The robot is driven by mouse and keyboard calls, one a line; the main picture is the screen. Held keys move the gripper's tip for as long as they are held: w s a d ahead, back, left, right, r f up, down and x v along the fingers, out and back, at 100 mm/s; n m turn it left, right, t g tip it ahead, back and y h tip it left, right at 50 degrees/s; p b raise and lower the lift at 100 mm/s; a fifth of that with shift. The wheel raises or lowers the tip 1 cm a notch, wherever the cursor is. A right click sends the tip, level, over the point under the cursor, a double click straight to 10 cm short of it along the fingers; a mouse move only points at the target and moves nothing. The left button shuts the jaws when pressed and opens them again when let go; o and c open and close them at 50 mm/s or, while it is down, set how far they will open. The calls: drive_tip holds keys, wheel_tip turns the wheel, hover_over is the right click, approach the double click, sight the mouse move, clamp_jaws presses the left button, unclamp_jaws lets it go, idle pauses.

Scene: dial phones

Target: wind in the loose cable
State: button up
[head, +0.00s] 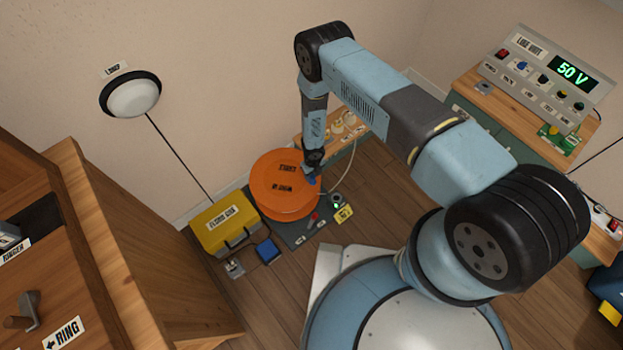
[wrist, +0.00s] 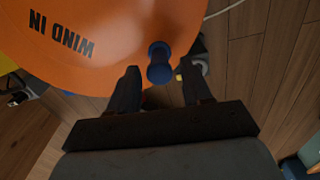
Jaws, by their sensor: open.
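An orange reel (head: 268,205) with "WIND IN" lettering sits on a dark base on the floor; its face fills the upper left of the wrist view (wrist: 120,25). A blue crank knob (wrist: 160,62) stands near the reel's edge. My gripper (wrist: 157,76) is open, with one dark finger on each side of the knob in the picture and no contact visible. In the head view my gripper (head: 314,166) is over the reel's right edge and partly hides the knob. A pale cable (head: 350,160) curves from the reel's right side up toward a low bench.
A wooden cabinet (head: 110,250) is at left. A bench with a 50 V panel (head: 545,75) is at right. Some wooden floor is clear.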

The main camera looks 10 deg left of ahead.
drive_tip(key=shift+f, duration=2.25)
clamp_jaws()
drive_tip(key=shift+a, duration=0.2)
drive_tip(key=shift+d, duration=0.15)
